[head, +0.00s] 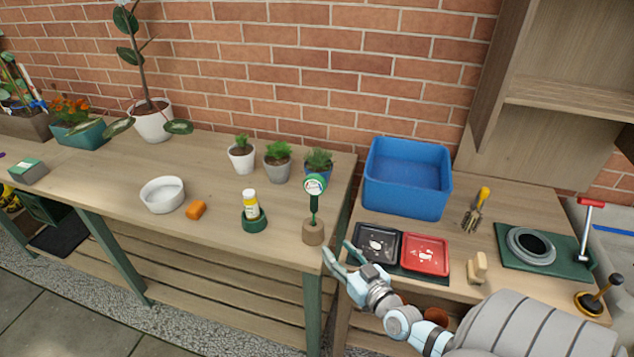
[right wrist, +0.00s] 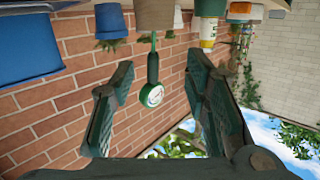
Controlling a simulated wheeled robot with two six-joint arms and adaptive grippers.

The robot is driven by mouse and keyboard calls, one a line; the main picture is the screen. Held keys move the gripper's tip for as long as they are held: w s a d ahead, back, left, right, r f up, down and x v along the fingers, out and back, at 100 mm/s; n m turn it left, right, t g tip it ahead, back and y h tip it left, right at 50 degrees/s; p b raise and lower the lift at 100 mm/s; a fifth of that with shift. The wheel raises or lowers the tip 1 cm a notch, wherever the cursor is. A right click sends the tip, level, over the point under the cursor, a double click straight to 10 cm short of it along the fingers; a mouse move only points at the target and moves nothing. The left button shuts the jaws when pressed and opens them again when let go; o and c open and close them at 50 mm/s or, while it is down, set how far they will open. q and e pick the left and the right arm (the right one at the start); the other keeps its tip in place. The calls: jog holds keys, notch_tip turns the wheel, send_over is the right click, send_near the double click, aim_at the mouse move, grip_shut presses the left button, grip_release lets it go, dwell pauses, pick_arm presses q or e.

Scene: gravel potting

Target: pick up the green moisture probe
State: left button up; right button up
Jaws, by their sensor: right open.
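The green moisture probe (head: 315,186) stands upright in a round brown holder (head: 313,233) near the front right corner of the left table. Its round dial with a white face is at the top. My right gripper (head: 336,249) is open and empty, in front of and to the right of the holder, apart from it. In the right wrist view, which is upside down, the probe (right wrist: 152,72) shows between the two spread fingers, farther off. The brown holder (right wrist: 154,14) is at the top of that view. My left gripper is not in view.
A yellow-labelled bottle (head: 250,205) in a green base stands left of the probe. Several small potted plants, one in a blue pot (head: 317,163), are behind it. Black and red trays (head: 426,254) and a blue bin (head: 407,178) are on the right table.

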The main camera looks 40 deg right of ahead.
jog(key=t+h, duration=0.1)
send_near(316, 205)
jog(key=shift+m, duration=0.4)
jog(key=w+b, duration=0.1)
jog(key=w, duration=0.2)
jog(key=w+d+b, duration=0.1)
jog(key=w+b, duration=0.1)
jog(key=w, duration=0.2)
jog(key=w+d+b, duration=0.1)
jog(key=w+b, duration=0.1)
jog(key=w, duration=0.1)
jog(key=shift+w+f, duration=0.25)
jog(key=shift+w, duration=0.25)
jog(key=shift+r, duration=0.1)
grip_shut()
